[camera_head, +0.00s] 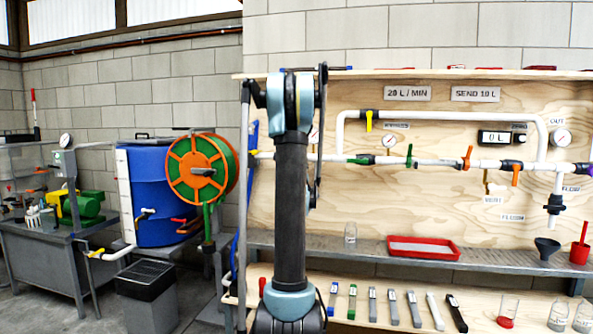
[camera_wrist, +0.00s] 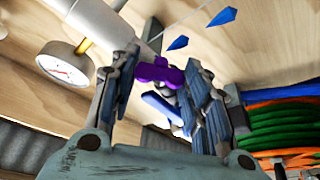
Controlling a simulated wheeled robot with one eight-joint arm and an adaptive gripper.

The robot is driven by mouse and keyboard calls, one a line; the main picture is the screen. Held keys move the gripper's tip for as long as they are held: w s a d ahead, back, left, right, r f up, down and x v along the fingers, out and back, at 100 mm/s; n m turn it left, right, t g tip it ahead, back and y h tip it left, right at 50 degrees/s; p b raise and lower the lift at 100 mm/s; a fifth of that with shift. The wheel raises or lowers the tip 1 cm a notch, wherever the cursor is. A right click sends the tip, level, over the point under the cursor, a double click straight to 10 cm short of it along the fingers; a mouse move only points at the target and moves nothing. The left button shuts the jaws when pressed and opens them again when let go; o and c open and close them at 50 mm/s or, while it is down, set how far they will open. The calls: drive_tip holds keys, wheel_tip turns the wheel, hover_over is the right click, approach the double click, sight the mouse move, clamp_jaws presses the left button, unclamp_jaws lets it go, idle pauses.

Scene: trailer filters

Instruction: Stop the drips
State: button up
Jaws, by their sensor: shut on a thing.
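In the wrist view, my gripper (camera_wrist: 165,85) is shut on a small purple handle (camera_wrist: 158,73) that sits between its two ribbed fingers. Two blue pointed drop shapes, a nearer one (camera_wrist: 179,43) and another (camera_wrist: 222,17), show just above the fingers. A blue bar (camera_wrist: 160,110) lies beyond the handle, partly hidden by the fingers. A white pipe (camera_wrist: 90,22) runs at upper left, with a round gauge (camera_wrist: 67,70) beside it. In the head view, my arm hides the gripper and the handle.
A plywood board (camera_head: 420,220) carries white pipes, coloured valves and gauges. Below it are a grey shelf with a red tray (camera_head: 423,248) and several tools. A green hose reel (camera_head: 202,168) and blue drum (camera_head: 155,205) stand left of my arm.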

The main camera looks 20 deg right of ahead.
drive_tip(key=shift+w+a, duration=0.1)
drive_tip(key=shift+a, duration=0.05)
drive_tip(key=shift+f+m+h, duration=0.1)
drive_tip(key=shift+m+h, duration=0.7)
drive_tip(key=shift+m, duration=0.8)
drive_tip(key=o, duration=1.1)
drive_tip(key=shift+c, duration=0.2)
drive_tip(key=v, duration=1.2)
drive_tip(key=shift+w+a+f, duration=0.1)
